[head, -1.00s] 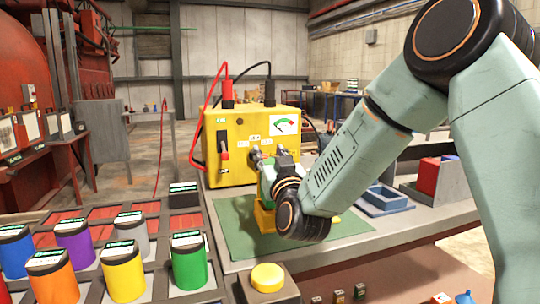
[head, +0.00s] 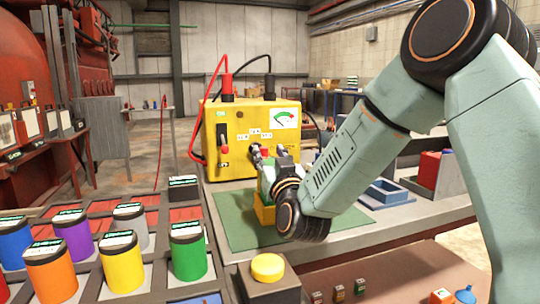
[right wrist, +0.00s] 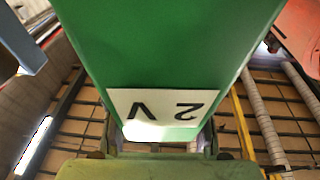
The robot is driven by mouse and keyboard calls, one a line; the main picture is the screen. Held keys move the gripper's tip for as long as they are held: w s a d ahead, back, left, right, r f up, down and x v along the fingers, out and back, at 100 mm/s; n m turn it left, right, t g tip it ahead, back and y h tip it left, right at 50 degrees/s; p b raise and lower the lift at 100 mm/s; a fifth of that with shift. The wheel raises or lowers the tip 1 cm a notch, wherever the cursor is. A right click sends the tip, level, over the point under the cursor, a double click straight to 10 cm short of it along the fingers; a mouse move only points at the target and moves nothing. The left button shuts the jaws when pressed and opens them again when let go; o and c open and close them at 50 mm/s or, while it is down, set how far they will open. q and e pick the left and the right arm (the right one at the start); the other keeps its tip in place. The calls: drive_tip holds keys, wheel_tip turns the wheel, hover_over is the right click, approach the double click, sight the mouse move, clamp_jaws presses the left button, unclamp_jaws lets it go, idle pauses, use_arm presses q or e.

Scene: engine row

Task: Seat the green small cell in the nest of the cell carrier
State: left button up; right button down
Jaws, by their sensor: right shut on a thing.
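My right gripper (head: 270,158) reaches in over the green mat, in front of the yellow tester box. It is shut on the green small cell. In the right wrist view the green small cell (right wrist: 165,50) fills the upper middle, with a white "2 V" label that appears upside down. In the head view only a green patch of it (head: 266,178) shows, beside the gripper. A yellow block (head: 264,212), apparently the cell carrier, stands on the mat just below it, partly hidden by my right wrist. Its nest is hidden. I cannot tell whether cell and carrier touch. My left gripper is not in view.
The yellow tester box (head: 230,145) with red and black leads stands close behind the gripper. A rack of coloured cylinders (head: 188,252) is at left. A yellow button (head: 267,267) is in front. A blue tray (head: 385,193) lies right. The green mat (head: 232,228) has bare room at left.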

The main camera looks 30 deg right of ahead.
drive_tip(key=shift+f+b, duration=0.4)
drive_tip(key=shift+f, duration=0.15)
drive_tip(key=shift+r, duration=0.15)
drive_tip(key=shift+r+p, duration=0.1)
drive_tip(key=shift+p, duration=0.2)
drive_tip(key=shift+r+p, duration=0.95)
drive_tip(key=shift+r, duration=0.25)
drive_tip(key=shift+p, duration=0.3)
idle(1.2)
drive_tip(key=shift+f+b, duration=1)
drive_tip(key=shift+f, duration=0.45)
idle(0.3)
